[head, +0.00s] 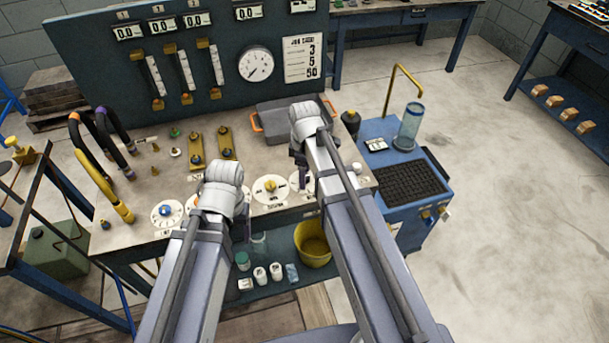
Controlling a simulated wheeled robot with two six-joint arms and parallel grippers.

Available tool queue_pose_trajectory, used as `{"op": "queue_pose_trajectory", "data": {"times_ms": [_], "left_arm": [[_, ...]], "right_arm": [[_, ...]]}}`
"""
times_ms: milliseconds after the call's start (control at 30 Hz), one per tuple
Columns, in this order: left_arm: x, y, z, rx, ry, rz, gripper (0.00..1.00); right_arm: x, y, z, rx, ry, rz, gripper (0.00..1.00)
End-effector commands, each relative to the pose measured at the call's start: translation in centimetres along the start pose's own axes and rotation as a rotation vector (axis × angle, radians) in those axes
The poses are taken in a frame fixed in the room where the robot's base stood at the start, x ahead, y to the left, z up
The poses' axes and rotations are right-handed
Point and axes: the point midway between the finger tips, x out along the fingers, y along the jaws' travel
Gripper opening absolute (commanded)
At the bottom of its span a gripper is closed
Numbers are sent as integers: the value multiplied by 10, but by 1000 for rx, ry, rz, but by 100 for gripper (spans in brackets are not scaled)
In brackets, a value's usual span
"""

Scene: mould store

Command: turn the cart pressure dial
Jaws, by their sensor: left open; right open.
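A blue cart (385,160) stands at the right end of the bench. Small yellow knobs (427,214) sit on its front right edge; they are too small to read, and I cannot tell which is the pressure dial. My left gripper (224,190) is over the bench's front row of dials, with its fingers mostly hidden by its wrist. My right gripper (302,152) is over the bench's right part, left of the cart and apart from its knobs. Its fingers are partly hidden. Both are open, and I see nothing held.
The bench (140,205) carries white round dials (270,188), a grey case (275,117) and curved hoses (95,160). A gauge panel (100,50) rises behind. The cart bears a clear cylinder (409,127) and a black mat (408,183). Floor right of the cart is free.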

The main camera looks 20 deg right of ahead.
Motion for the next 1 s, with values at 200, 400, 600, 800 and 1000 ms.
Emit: {"op": "queue_pose_trajectory", "data": {"times_ms": [200, 400, 600, 800, 1000], "left_arm": [[0, 0, 0, 0, 0, 0, 71], [0, 0, 0, 0, 0, 0, 71], [0, 0, 0, 0, 0, 0, 71], [0, 0, 0, 0, 0, 0, 71], [0, 0, 0, 0, 0, 0, 71]], "right_arm": [[0, 0, 0, 0, 0, 0, 54], [0, 0, 0, 0, 0, 0, 31], [0, 0, 0, 0, 0, 0, 9], [0, 0, 0, 0, 0, 0, 0], [0, 0, 0, 10, 0, 0, 0]]}}
